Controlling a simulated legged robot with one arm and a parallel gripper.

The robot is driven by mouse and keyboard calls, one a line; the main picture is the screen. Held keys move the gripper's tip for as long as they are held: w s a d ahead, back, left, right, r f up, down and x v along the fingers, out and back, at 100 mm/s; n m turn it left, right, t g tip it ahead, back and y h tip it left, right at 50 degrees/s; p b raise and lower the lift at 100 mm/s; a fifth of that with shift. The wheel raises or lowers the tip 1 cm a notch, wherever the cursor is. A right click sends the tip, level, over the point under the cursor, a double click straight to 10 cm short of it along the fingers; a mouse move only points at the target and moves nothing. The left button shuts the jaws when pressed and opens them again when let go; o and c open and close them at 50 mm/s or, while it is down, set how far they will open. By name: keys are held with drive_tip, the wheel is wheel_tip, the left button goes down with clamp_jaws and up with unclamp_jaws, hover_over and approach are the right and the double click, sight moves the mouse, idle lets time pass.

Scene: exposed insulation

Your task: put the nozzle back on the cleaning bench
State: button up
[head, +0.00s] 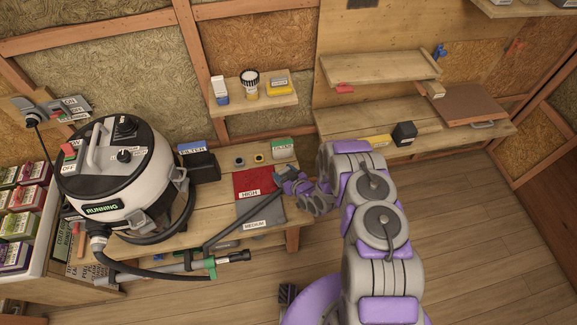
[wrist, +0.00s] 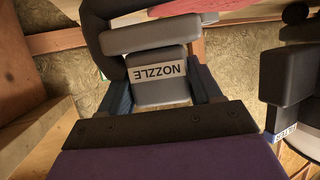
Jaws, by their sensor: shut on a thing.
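In the wrist view my gripper (wrist: 162,92) is shut on a grey nozzle (wrist: 160,90), with one blue finger on each side of it. The nozzle's white label reads NOZZLE and appears upside down. In the head view my gripper (head: 287,179) is at the right end of the wooden cleaning bench (head: 212,190), beside the red HIGH mat (head: 257,182) and the grey MEDIUM mat (head: 262,212). The nozzle is too small and too covered by my gripper to make out there. I cannot tell whether it touches the bench.
A vacuum (head: 120,165) labelled RUNNING stands on the bench's left side, its hose (head: 150,273) hanging in front. A dark FILTER box (head: 200,165) and a green-and-white box (head: 283,148) stand along the back. A small shelf (head: 253,103) is above. Floor (head: 480,240) at right is clear.

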drive_tip(key=w, duration=0.3)
drive_tip(key=w+b, duration=0.1)
drive_tip(key=w, duration=0.1)
drive_tip(key=shift+w+a+f, duration=0.15)
drive_tip(key=shift+w+f, duration=0.05)
drive_tip(key=shift+f, duration=0.2)
drive_tip(key=shift+w, duration=0.3)
drive_tip(key=shift+w+d+r, duration=0.1)
drive_tip(key=shift+w+d, duration=0.35)
drive_tip(key=shift+d, duration=0.1)
drive_tip(key=shift+w+d+f, duration=0.15)
drive_tip(key=shift+f, duration=0.1)
wheel_tip(320, 180, down, 3)
drive_tip(key=shift+r+b, duration=0.1)
drive_tip(key=shift+b, duration=0.65)
drive_tip(key=shift+f, duration=0.25)
drive_tip(key=shift+a, duration=0.4)
drive_tip(key=o, duration=1.2)
drive_tip(key=shift+d+r, duration=0.1)
drive_tip(key=shift+d, duration=0.15)
drive_tip(key=shift+s, duration=0.2)
